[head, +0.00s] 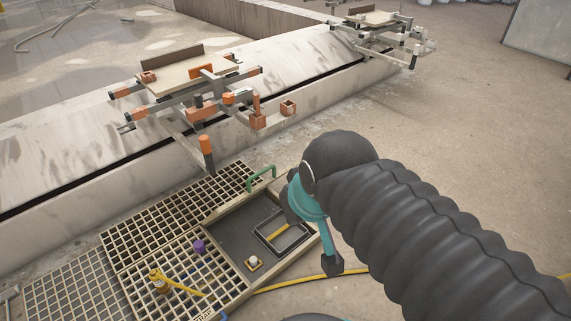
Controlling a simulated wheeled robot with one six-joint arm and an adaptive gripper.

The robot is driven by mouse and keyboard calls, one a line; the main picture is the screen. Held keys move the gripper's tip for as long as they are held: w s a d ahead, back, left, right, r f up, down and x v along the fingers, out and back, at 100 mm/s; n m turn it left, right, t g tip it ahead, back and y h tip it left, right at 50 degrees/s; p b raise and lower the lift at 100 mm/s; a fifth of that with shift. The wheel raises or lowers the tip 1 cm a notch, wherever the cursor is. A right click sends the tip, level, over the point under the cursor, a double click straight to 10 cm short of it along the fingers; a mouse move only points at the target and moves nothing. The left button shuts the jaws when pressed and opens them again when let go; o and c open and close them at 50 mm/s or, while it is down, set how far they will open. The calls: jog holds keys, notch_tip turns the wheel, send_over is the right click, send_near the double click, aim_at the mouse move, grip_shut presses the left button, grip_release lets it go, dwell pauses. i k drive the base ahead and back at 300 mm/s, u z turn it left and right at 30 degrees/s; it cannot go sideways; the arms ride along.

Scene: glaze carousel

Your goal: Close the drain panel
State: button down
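The drain is set in the floor at the lower left, with pale grating in a light frame. One grating panel (185,205) lies at the back and another panel (165,285) lies in front. Beside them a dark recess (225,232) is uncovered. A green handle (262,177) stands at the recess's far edge. I cannot tell which grating is the drain panel.
In the recess are a dark rectangular frame (268,236) and a small white-topped fitting (253,262). A yellow hose (340,272) crosses the floor. A jointed rack (200,100) overhangs behind.

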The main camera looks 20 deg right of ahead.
aim_at(251, 192)
jog(key=z, duration=2.2)
jog(key=i, duration=0.2)
jog(key=u, duration=2.15)
jog(key=i, duration=0.5)
jog(key=z, duration=0.05)
